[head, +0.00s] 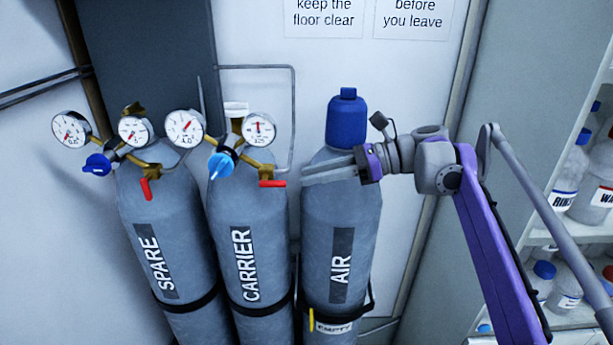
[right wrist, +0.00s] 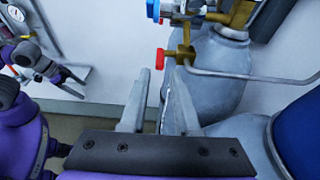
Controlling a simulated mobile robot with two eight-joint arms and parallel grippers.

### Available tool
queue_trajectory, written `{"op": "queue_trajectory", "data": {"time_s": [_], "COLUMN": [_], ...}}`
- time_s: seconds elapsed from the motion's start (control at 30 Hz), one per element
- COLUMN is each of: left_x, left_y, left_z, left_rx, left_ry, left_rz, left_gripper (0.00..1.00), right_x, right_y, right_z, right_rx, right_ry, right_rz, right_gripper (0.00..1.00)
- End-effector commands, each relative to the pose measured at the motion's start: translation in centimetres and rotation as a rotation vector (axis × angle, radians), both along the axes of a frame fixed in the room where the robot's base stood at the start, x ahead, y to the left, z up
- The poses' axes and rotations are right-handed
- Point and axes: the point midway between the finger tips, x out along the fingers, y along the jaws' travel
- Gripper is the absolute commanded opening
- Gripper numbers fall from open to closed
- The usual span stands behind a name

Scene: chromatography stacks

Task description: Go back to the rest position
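My right gripper (head: 304,174) reaches in from the right in the head view, in front of the upper part of the AIR cylinder (head: 340,215). In the right wrist view its two fingers (right wrist: 156,82) stand apart with nothing held between them. A red valve lever (head: 272,183) on the CARRIER cylinder (head: 247,230) lies just left of the fingertips; it also shows beyond them in the right wrist view (right wrist: 161,61). My left gripper (right wrist: 70,80) shows small at the left of the right wrist view; its opening is unclear. It is outside the head view.
The SPARE cylinder (head: 166,225) stands left of CARRIER, with gauges and a red lever (head: 147,188). AIR wears a blue cap (head: 346,120) and an EMPTY tag (head: 334,328). A shelf of bottles (head: 572,175) stands at right. Bare wall lies left of SPARE.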

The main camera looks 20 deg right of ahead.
Motion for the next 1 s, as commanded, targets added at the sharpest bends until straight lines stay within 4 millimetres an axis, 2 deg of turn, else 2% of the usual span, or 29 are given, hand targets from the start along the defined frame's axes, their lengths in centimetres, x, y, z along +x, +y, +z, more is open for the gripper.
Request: {"op": "queue_trajectory", "data": {"time_s": [0.33,0.47,0.57,0.7,0.8,0.9,1.0], "left_x": [0.0,0.0,0.0,0.0,0.0,0.0,0.0], "left_y": [0.0,0.0,0.0,0.0,0.0,0.0,0.0], "left_z": [0.0,0.0,0.0,0.0,0.0,0.0,0.0], "left_rx": [0.0,0.0,0.0,0.0,0.0,0.0,0.0], "left_ry": [0.0,0.0,0.0,0.0,0.0,0.0,0.0], "left_rz": [0.0,0.0,0.0,0.0,0.0,0.0,0.0], "left_gripper": [0.9,0.9,0.9,0.9,0.9,0.9,0.9], "right_x": [-0.1,-1.4,-3.9,-9.2,-13.2,-17.1,-20.2], "right_y": [0.2,1.7,3.8,5.7,5.7,4.8,3.6], "right_z": [-0.2,-2.4,-6.6,-14.4,-19.9,-24.9,-29.0], "right_rx": [-0.008,-0.111,-0.299,-0.653,-0.903,-1.138,-1.337], "right_ry": [-0.004,-0.056,-0.158,-0.375,-0.551,-0.734,-0.904], "right_rz": [0.002,0.027,0.088,0.265,0.442,0.656,0.881], "right_gripper": [0.3,0.3,0.3,0.3,0.3,0.3,0.3]}}
